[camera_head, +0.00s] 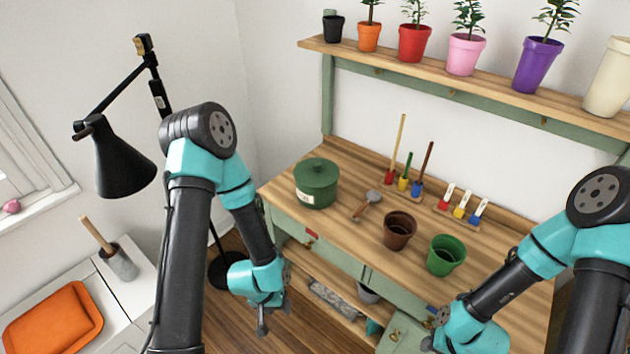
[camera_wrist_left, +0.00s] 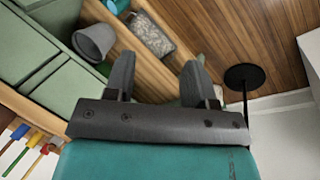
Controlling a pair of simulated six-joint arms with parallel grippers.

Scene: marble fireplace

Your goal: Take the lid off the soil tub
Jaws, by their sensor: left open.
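The soil tub (camera_head: 316,190) is a round green container with a pale label, standing at the left end of the wooden bench top. Its green lid (camera_head: 316,167), with a small knob, sits on it. My left gripper (camera_head: 264,320) hangs in front of the bench, below its top and to the lower left of the tub. In the left wrist view its two dark fingers (camera_wrist_left: 158,80) are spread apart with nothing between them. The tub does not show in that view. My right arm comes in at the lower right of the head view; its gripper's fingers cannot be made out.
Coloured tool holders line the bench's back. A shelf (camera_head: 470,88) of potted plants is above. A black lamp (camera_head: 120,163) stands left.

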